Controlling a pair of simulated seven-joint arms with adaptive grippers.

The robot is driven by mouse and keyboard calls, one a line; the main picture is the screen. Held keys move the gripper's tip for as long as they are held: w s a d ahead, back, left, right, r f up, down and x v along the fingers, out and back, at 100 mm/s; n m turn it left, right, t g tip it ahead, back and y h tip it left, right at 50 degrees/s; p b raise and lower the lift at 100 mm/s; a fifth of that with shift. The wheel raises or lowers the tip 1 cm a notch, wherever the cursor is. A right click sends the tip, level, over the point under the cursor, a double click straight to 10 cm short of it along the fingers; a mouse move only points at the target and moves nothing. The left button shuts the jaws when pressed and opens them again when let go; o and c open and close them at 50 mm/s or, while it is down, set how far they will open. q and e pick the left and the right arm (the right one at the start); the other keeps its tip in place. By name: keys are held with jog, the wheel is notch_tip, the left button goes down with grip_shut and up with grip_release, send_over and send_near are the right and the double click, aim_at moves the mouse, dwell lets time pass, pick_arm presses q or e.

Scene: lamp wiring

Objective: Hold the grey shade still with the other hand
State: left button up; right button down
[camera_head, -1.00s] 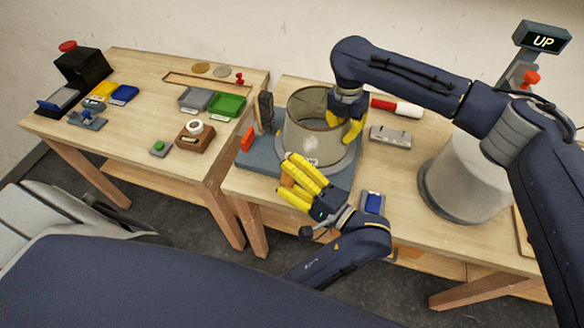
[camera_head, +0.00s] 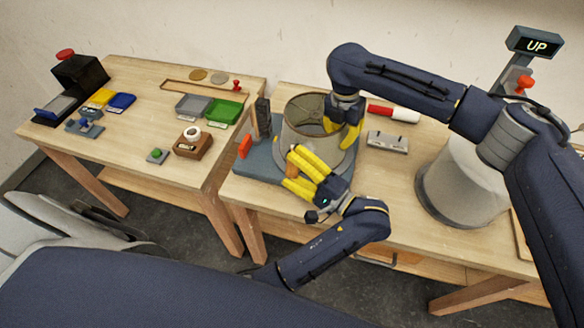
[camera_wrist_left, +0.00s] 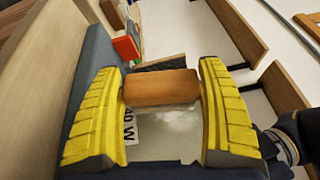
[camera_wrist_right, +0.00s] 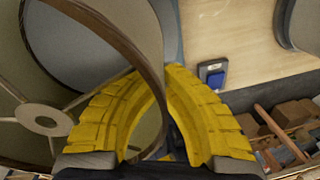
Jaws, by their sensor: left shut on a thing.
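The grey shade (camera_head: 303,136) stands upright on a blue-grey base (camera_head: 257,162) on the right-hand table. Its open top shows a spoked ring, also visible in the right wrist view (camera_wrist_right: 42,119). My right gripper (camera_head: 343,128) is at the shade's right rim. In the right wrist view its fingers (camera_wrist_right: 165,78) close across the rim, one inside and one outside. My left gripper (camera_head: 298,169) is in front of the shade, shut on an orange-brown wooden block (camera_wrist_left: 160,88). The block is flanked by both fingers. Whether it joins the shade is hidden.
A red-and-white cylinder (camera_head: 394,112) and a grey box (camera_head: 388,141) lie right of the shade. The left table holds trays and small parts.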

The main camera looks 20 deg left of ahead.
pick_arm(q)
jog(key=shift+w+a+f, duration=0.1)
jog(key=shift+w, duration=1.15)
dwell(0.8)
